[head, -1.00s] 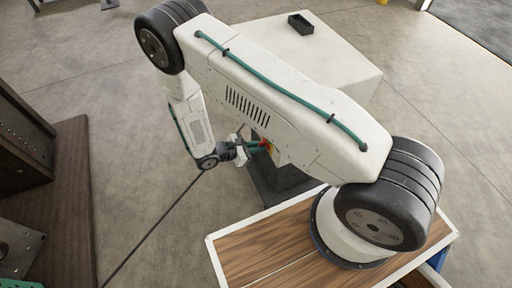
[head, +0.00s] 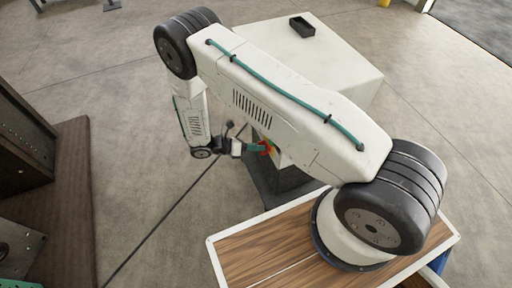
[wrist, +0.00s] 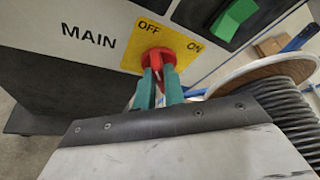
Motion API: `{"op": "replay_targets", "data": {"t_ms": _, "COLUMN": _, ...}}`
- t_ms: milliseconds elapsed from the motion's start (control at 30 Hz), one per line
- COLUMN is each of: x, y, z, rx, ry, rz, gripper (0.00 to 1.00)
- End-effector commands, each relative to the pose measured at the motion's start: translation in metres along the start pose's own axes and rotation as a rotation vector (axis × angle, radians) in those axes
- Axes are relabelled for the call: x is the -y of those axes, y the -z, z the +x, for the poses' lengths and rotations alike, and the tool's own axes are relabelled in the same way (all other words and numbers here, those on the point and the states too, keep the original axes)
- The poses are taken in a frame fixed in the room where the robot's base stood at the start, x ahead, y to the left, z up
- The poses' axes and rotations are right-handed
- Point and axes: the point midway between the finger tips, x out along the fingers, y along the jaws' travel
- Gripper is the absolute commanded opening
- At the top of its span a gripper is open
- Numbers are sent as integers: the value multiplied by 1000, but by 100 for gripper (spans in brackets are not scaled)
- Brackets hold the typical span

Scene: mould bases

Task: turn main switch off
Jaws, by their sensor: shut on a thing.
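The main switch is a red rotary knob (wrist: 158,58) on a yellow plate (wrist: 178,44) marked OFF at upper left and ON at right, beside the word MAIN. It also shows small in the head view (head: 267,148). My gripper (wrist: 158,76) has its teal fingers closed on the knob's red handle, one on each side. In the head view my gripper (head: 258,149) reaches the knob from the left. The fingers partly hide the handle, so its exact angle is hard to tell.
A green switch (wrist: 231,19) sits on the same panel, above and right of the knob. The white cabinet (head: 335,62) has a small black tray (head: 301,25) on top. Open floor lies left of my gripper.

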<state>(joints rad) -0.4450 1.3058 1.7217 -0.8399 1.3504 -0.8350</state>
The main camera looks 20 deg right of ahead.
Motion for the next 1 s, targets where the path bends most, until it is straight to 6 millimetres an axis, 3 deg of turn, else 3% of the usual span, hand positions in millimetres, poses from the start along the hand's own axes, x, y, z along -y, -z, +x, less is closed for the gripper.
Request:
{"op": "replay_targets", "data": {"t_ms": 700, "x": -1, "y": -1, "z": 0, "rx": 2, "ry": 30, "rz": -73, "gripper": 0}}
{"op": "replay_targets", "data": {"t_ms": 800, "x": -1, "y": -1, "z": 0, "rx": 2, "ry": 30, "rz": -73, "gripper": 33}}
{"op": "replay_targets", "data": {"t_ms": 1000, "x": -1, "y": 0, "z": 0, "rx": 2, "ry": 29, "rz": -73, "gripper": 33}}
